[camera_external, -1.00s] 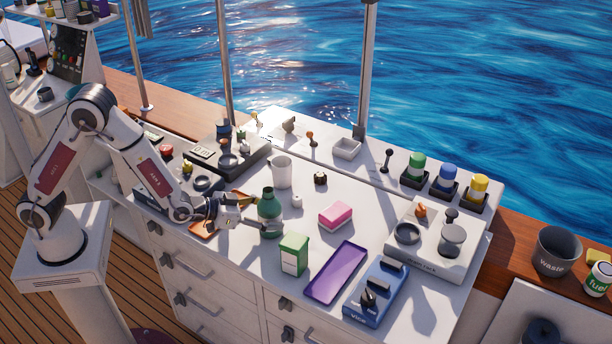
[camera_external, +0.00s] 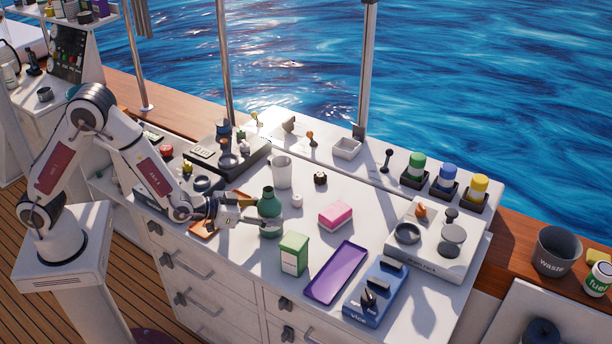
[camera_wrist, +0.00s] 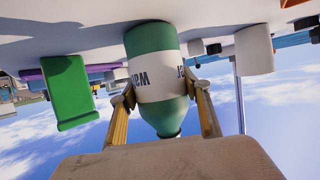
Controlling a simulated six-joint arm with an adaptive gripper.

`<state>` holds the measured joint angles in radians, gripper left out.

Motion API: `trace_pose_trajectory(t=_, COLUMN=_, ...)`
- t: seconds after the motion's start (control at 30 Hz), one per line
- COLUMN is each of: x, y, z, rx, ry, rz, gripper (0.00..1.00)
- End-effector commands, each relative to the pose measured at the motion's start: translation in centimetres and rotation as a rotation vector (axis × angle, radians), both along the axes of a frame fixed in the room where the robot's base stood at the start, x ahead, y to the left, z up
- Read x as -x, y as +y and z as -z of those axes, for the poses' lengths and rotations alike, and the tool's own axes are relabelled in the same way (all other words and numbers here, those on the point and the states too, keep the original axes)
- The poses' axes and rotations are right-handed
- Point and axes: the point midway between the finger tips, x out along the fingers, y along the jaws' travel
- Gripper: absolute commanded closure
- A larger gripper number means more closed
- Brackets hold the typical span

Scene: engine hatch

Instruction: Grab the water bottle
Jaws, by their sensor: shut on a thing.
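The water bottle (camera_external: 269,206) is green with a white label band and stands upright on the white counter (camera_external: 225,251). In the wrist view the bottle (camera_wrist: 155,78) shows upside down, with part of its lettering visible. My gripper (camera_external: 262,213) comes in from the left, low over the counter. Its two fingers are on either side of the bottle at the label and shut on it. In the wrist view my gripper (camera_wrist: 162,95) has a fingertip touching each side of the label. I see no gap under the bottle.
A green box (camera_external: 294,254) stands close in front of the bottle to the right. A white cup (camera_external: 281,171) stands behind it. A pink sponge-like block (camera_external: 335,214), a purple tray (camera_external: 336,272) and a blue vice (camera_external: 376,292) lie further right.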

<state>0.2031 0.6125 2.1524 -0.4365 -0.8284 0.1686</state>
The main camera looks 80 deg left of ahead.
Motion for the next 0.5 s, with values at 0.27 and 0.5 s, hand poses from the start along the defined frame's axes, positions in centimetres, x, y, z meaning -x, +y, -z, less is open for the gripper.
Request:
trace_pose_trajectory(t=0.27, x=-0.1, y=0.0, z=-0.9, rx=0.000, ry=-0.003, rz=0.000, gripper=0.84)
trace_pose_trajectory(t=0.5, x=-0.1, y=0.0, z=-2.1, rx=-0.001, ry=-0.005, rz=0.000, gripper=0.84)
